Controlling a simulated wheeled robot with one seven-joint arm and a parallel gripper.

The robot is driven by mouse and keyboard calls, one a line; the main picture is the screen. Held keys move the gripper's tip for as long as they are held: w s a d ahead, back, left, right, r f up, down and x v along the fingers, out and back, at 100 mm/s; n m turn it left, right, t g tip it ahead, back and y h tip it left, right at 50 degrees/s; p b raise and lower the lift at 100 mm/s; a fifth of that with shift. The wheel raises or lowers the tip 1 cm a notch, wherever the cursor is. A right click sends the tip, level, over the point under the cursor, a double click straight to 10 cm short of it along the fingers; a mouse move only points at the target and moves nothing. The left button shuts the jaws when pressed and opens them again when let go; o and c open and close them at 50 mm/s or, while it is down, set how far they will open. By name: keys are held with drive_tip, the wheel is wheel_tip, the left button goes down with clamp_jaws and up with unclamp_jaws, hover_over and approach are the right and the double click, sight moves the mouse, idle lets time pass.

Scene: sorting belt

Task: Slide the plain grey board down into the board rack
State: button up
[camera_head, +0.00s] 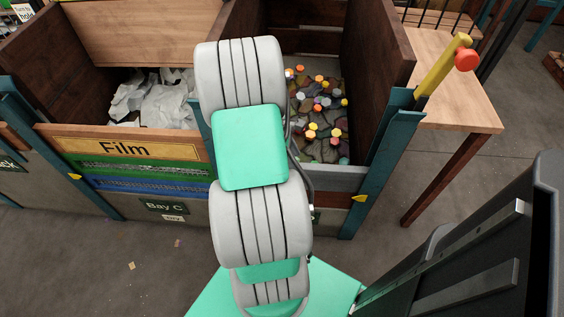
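I do not see the plain grey board. My own arm, with grey ribbed joints and mint-green links, fills the middle of the view, and my gripper is out of sight. A dark wire frame with upright bars (436,18) stands at the back of the wooden table at the top right, cut by the picture's top edge. I cannot tell whether it is the board rack.
A bay labelled Film (125,149) holds crumpled white sheets (152,97). The bay right of it holds dark pieces and coloured caps (318,112). A yellow post with a red knob (445,66) stands beside the wooden table (468,98). Floor shows at front left.

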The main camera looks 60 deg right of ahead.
sight(303, 172)
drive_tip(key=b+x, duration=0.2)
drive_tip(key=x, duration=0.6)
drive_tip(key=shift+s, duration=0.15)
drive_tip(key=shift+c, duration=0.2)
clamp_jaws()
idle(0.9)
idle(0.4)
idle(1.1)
